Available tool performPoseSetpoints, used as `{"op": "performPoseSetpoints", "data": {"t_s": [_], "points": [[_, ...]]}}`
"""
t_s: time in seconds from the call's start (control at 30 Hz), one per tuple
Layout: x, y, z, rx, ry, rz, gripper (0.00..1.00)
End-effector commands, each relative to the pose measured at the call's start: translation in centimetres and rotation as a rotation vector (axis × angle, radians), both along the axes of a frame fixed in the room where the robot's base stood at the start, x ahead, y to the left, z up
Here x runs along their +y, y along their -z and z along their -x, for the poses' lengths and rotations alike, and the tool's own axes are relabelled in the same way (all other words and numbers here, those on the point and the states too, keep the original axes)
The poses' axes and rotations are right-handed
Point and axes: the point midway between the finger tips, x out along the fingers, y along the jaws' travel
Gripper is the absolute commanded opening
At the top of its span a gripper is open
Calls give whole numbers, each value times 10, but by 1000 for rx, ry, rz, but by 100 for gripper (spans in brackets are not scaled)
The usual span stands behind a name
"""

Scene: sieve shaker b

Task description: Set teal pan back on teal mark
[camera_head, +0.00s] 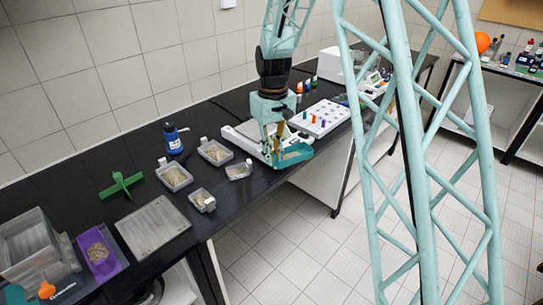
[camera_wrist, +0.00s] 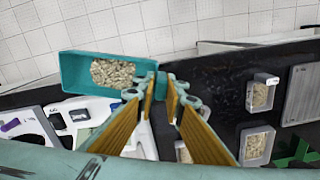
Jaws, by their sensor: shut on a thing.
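The teal pan (camera_head: 297,155) is at the front edge of the black bench in the camera_head view, below my wrist. In the camera_wrist view the teal pan (camera_wrist: 72,72) is an open rectangular tray with beige grains in it. My gripper (camera_head: 275,158) is shut on the near end of the pan, and its fingertips (camera_wrist: 163,82) meet there in the camera_wrist view. The pan looks level and overlaps the bench edge, with floor tiles beyond it. I cannot tell its height over the bench. I cannot make out a teal mark in either view.
Several grey pans of grains, one of them here (camera_head: 214,152), stand left of my gripper. A green cross (camera_head: 121,185), a grey plate (camera_head: 153,229) and a purple tray (camera_head: 98,251) are farther left. A white vial rack (camera_head: 322,117) stands close behind on the right.

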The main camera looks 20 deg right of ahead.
Motion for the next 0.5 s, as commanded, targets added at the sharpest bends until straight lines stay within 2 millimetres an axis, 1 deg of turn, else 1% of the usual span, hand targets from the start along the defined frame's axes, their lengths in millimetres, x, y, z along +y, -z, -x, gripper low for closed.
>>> {"op": "performPoseSetpoints", "data": {"t_s": [0.03,0.2,0.33,0.5], "points": [[0,3,2,-1,38,0,0],[-1,7,6,-1,156,0,0],[-1,9,8,0,208,0,0],[-1,9,9,0,233,0,0]]}}
